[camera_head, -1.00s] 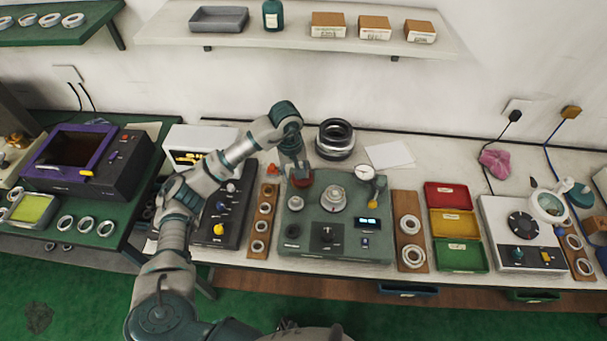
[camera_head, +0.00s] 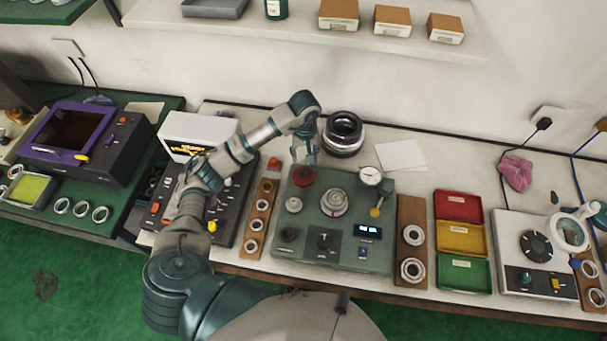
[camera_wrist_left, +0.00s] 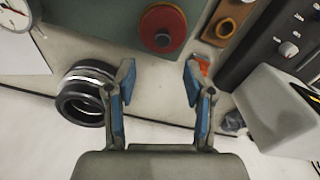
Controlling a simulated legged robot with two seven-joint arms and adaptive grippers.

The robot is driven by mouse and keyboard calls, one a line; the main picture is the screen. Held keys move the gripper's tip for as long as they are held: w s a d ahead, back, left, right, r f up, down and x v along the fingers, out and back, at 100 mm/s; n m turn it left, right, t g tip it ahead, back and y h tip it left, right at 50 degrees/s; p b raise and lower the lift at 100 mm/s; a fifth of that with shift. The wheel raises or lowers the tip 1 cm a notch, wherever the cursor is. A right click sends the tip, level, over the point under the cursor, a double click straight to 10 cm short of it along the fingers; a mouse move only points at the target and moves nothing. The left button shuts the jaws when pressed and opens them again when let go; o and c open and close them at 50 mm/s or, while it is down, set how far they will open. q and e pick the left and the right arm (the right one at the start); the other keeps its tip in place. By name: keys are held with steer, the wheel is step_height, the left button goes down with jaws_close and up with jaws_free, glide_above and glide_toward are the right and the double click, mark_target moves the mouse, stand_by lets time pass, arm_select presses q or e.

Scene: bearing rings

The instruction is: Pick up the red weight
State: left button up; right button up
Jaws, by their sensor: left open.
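The red weight (camera_head: 302,178) is a round red disc at the back left of the green-grey test machine (camera_head: 290,241). It also shows at the top of the left wrist view as a red disc with a dark hub (camera_wrist_left: 161,30). My left gripper (camera_head: 305,155) is just behind the weight, on the wall side, pointing down. In the left wrist view its blue-padded fingers (camera_wrist_left: 158,80) are spread wide with nothing between them. The weight lies beyond the fingertips, apart from them. My right gripper is not in view.
A stack of black rings (camera_head: 344,133) stands close to the gripper's right. A small orange-red object (camera_head: 273,163) and a wooden ring strip (camera_head: 260,216) lie to the left. A dial gauge (camera_head: 370,176) rises from the machine's back right. A white box (camera_head: 197,134) stands at the left.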

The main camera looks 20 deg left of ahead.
arm_select(q)
glide_above(303, 170)
steer(key=f, duration=0.4)
steer(key=shift+w+d+f, duration=0.25)
steer(key=shift+f, duration=0.25)
steer(key=shift+s+f+p, duration=0.1)
steer(key=shift+f+p, duration=0.25)
steer(key=shift+p, duration=0.05)
steer(key=f, duration=0.2)
steer(key=f+p, duration=0.1)
steer(key=shift+s+a+f, duration=0.15)
steer(key=shift+a+f, duration=0.1)
steer(key=shift+f, duration=0.45)
steer(key=shift+r, duration=0.1)
jaws_close()
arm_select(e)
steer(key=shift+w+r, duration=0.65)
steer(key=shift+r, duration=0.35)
